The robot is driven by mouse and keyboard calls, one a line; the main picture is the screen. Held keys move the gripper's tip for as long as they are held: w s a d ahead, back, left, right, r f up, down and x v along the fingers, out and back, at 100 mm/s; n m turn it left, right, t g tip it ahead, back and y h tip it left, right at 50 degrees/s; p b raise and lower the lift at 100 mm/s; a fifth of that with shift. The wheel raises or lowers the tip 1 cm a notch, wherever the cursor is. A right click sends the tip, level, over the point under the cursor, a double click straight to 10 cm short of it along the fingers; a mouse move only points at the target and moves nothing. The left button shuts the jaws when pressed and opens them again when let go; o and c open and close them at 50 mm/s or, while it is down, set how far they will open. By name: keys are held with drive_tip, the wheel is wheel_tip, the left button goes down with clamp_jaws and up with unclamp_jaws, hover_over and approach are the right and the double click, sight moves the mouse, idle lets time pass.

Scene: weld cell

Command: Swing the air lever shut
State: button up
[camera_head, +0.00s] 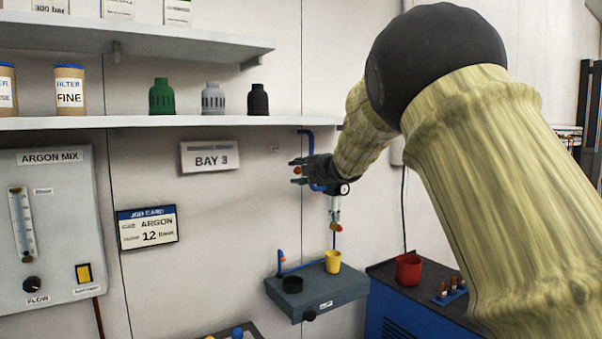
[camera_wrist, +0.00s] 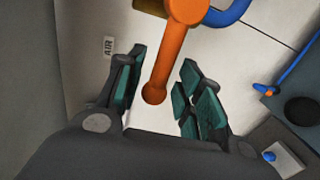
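The air lever (camera_wrist: 172,55) is an orange bar with a rounded end, seen large in the wrist view. It hangs from its pivot at the top of that view, by a blue pipe (camera_wrist: 232,12). My gripper (camera_wrist: 165,95) is open, with one finger on each side of the lever's end. Small gaps show between the lever and the pads, so I see no contact. In the head view a small orange piece of the lever (camera_head: 297,171) shows at my gripper (camera_head: 296,171). The valve body is mostly hidden there.
An AIR label (camera_wrist: 108,47) is on the wall. A gauge (camera_head: 341,189) hangs just right of and below my gripper. A shelf (camera_head: 200,122) with nozzles is at upper left.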

drive_tip(key=shift+s+d+r, duration=0.1)
drive_tip(key=v, duration=1.1)
drive_tip(key=shift+s, duration=0.35)
drive_tip(key=shift+d, duration=0.1)
